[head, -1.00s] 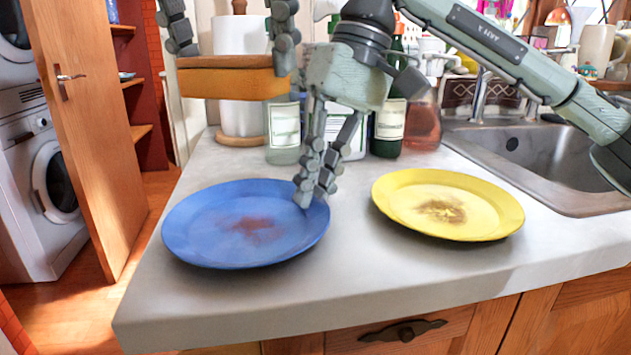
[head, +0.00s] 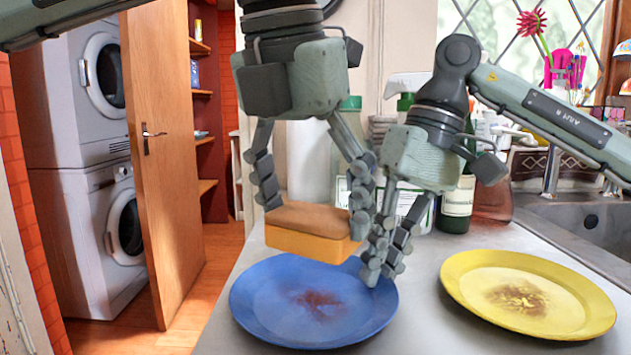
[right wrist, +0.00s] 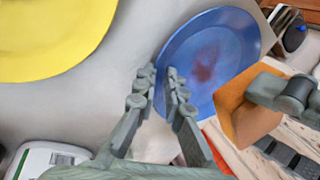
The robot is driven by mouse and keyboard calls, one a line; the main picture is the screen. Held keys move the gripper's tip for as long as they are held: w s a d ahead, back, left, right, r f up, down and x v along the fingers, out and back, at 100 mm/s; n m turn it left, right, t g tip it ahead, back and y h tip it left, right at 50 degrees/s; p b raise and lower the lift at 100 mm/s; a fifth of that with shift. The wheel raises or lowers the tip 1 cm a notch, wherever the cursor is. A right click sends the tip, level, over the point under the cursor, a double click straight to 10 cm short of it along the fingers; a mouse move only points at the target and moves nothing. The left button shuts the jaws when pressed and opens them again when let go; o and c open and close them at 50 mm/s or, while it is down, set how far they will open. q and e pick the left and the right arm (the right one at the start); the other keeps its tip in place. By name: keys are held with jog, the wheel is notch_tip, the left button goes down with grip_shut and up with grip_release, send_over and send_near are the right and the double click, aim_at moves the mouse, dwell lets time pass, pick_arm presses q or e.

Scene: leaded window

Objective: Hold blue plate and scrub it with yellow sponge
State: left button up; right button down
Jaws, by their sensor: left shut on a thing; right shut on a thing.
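The blue plate (head: 270,312) lies on the counter with a reddish-brown stain near its middle. It also shows in the right wrist view (right wrist: 205,35). My right gripper (head: 374,268) is shut on the plate's far right rim; its fingers also show in the right wrist view (right wrist: 163,84). The yellow sponge (head: 305,246), with a brown top, is held above the plate's far edge. My left gripper (head: 312,207) is shut on the sponge, with a finger on each side. The sponge appears a little above the plate, apart from the stain.
A yellow plate (head: 570,310) with a brown stain lies to the right on the counter (head: 420,325). Bottles, including a dark green one (head: 458,200), stand behind my right gripper. The sink (head: 600,225) is at the far right.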

pick_arm(q)
jog(key=shift+f, duration=2.7)
jog(key=shift+f, duration=0.65)
